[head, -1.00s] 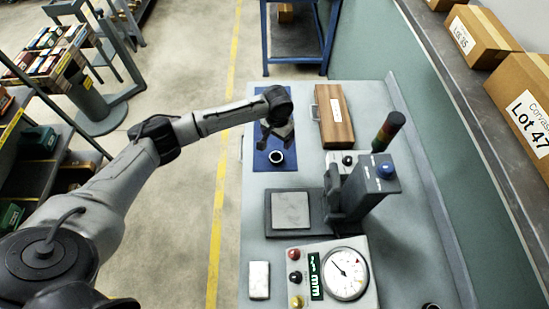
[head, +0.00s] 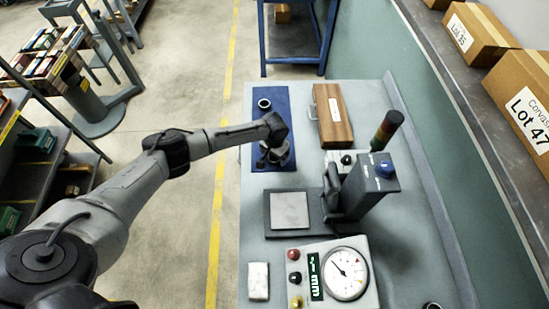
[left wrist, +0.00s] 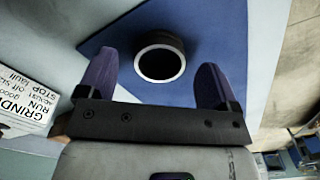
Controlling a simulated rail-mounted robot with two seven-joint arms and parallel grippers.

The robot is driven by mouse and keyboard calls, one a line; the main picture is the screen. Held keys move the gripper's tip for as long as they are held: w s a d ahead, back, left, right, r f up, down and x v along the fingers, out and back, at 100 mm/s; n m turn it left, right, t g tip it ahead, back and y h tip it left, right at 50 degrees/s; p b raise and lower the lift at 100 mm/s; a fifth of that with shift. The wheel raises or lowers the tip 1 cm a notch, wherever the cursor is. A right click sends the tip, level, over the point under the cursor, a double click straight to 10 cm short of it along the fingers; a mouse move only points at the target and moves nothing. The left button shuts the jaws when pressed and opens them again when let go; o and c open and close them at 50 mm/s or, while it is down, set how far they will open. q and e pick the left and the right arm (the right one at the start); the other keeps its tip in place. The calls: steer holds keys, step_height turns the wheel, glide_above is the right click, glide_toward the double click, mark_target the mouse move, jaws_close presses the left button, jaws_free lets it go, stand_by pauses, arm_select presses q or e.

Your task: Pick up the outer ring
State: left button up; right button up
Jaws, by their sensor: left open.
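A dark ring with a bright rim (left wrist: 160,79) stands on the blue mat (left wrist: 120,75) in the left wrist view, beyond and between the fingertips, near the mat's corner. My left gripper (left wrist: 159,88) is open, with one finger to each side of the ring and not visibly touching it. In the head view my left gripper (head: 270,160) is over the near end of the mat and hides this ring. A second dark ring with a light rim (head: 264,104) sits on the far part of the mat. I cannot tell which is the outer ring. My right gripper is out of view.
A wooden case (head: 332,115) lies right of the mat. The grinder (head: 370,188) with its signal light stands nearer, with a plate (head: 290,210) and a dial gauge box (head: 335,272). A white block (head: 258,281) lies at the table's near left.

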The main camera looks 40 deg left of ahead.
arm_select(q)
steer(key=shift+f, duration=0.85)
steer(key=shift+c, duration=0.5)
steer(key=c, duration=0.9)
steer(key=shift+c, duration=0.4)
steer(key=shift+r, duration=0.15)
